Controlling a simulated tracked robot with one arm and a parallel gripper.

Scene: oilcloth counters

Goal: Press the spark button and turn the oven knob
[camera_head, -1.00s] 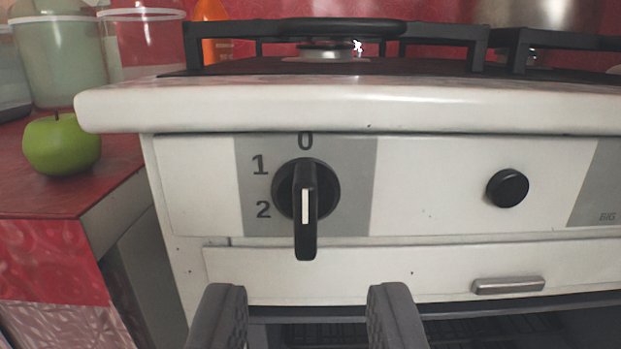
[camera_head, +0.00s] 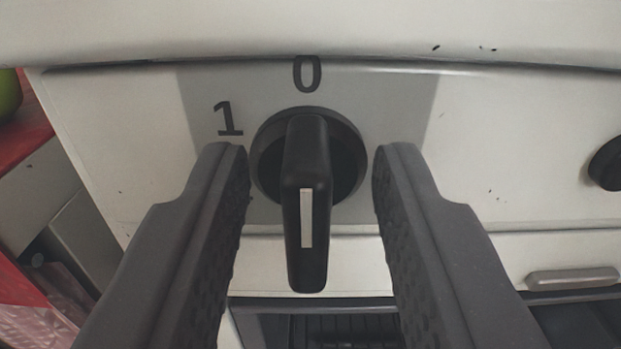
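The black oven knob (camera_head: 307,200) is in the middle of the view on the white stove front. Its handle points straight down with a white stripe on it, and the mark 0 is above it. My gripper (camera_head: 310,165) is open, with one finger on each side of the knob and a gap on both sides. The left finger hides the mark 2; the mark 1 shows above it. The round black button (camera_head: 607,165), which looks like the spark button, is partly cut off at the right edge.
The stove's white top edge (camera_head: 300,30) juts out above the panel. A small metal handle (camera_head: 572,278) is at lower right, above a dark oven opening (camera_head: 350,325). A red counter (camera_head: 25,130) with part of a green apple (camera_head: 8,95) is at the left edge.

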